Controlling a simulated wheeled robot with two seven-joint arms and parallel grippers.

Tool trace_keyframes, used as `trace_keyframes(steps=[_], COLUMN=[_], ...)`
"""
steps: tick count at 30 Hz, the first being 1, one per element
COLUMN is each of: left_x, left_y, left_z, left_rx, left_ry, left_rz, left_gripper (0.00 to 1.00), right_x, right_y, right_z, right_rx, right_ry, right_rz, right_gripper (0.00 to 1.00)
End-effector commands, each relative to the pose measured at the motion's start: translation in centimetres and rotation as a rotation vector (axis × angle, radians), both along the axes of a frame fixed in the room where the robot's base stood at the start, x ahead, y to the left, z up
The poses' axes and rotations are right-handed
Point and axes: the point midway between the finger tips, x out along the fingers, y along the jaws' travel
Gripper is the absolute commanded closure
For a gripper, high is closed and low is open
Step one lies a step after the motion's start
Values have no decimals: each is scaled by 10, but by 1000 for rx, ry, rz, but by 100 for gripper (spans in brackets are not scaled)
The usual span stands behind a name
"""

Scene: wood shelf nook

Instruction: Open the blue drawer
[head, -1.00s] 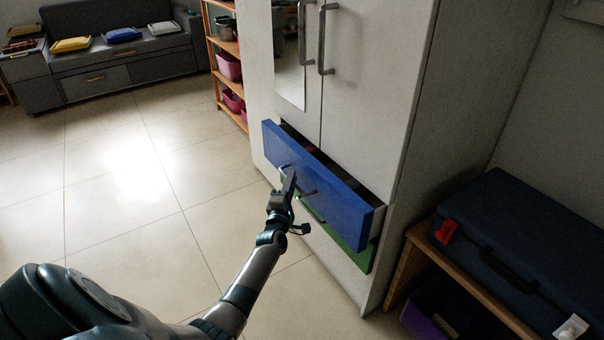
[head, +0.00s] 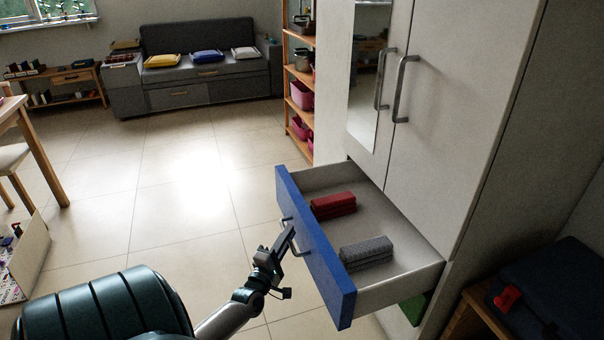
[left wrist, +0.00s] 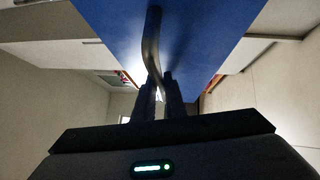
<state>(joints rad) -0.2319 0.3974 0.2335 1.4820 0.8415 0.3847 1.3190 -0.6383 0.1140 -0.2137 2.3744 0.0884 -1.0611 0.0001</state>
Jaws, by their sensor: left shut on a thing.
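The blue drawer (head: 314,245) stands pulled well out of the white wardrobe in the head view. Its inside shows a red folded item (head: 333,205) and a grey folded item (head: 366,252). My left gripper (head: 284,240) is at the metal handle on the drawer's front and is shut on it. In the left wrist view the blue front (left wrist: 205,30) fills the top, and the curved handle (left wrist: 151,45) runs down between the fingers of my left gripper (left wrist: 160,85). My right gripper is not in view.
The white wardrobe (head: 440,140) has tall doors with handles above the drawer. A green drawer front (head: 414,308) shows below. A dark blue case (head: 560,290) is on a wooden bench at the right. The tiled floor (head: 180,190) to the left is clear.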

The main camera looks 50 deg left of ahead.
Motion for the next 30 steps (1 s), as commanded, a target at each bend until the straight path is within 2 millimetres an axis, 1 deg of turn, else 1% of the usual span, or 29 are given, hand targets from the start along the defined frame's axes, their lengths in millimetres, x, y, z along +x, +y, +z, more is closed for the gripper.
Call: trace_keyframes(steps=[1,4,14,15,16,17,26,30], left_x=[-4,-7,-8,-8,-8,-8,-8,-11], left_y=[0,2,2,2,2,2,3,1], left_z=[-2,-2,-2,-2,-2,-2,-1,-2], left_rx=[-1,-2,-2,-2,-2,-2,0,-1], left_ry=[4,2,2,2,2,2,1,2], left_rz=[-2,-1,-1,-1,-1,-1,0,0], left_gripper=[100,100,100,82,75,71,71,71], right_x=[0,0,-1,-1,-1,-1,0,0], right_y=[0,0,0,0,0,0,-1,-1], right_z=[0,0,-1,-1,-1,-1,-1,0], right_rx=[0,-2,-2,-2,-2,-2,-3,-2], right_ry=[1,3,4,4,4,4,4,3], right_rz=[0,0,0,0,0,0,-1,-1], right_gripper=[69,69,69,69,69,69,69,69])
